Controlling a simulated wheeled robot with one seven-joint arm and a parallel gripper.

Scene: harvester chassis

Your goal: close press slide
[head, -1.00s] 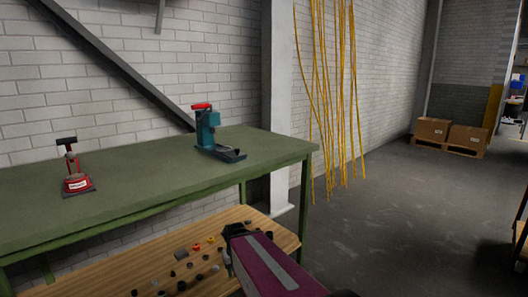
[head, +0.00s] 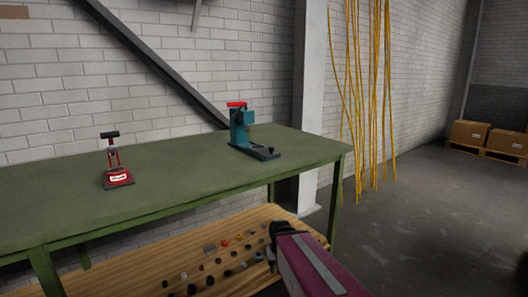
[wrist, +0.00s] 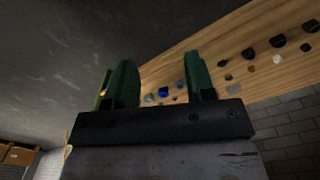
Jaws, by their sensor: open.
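A teal press (head: 241,128) with a red handle on top and a dark base stands on the green table (head: 215,178), near its right end. A smaller red press (head: 117,174) with a black handle stands on the table further left. I cannot tell the position of a slide on either one. My gripper (head: 272,236) is low, in front of the table's right end and apart from both presses. In the wrist view my gripper (wrist: 160,85) shows two green fingers spread apart with nothing between them.
A wooden lower shelf (head: 140,283) under the table holds several small dark, orange and red parts. A white column (head: 312,110) and yellow hanging cables (head: 368,100) stand beyond the table. Cardboard boxes (head: 470,133) sit on a pallet at right. The floor (head: 430,220) between is clear.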

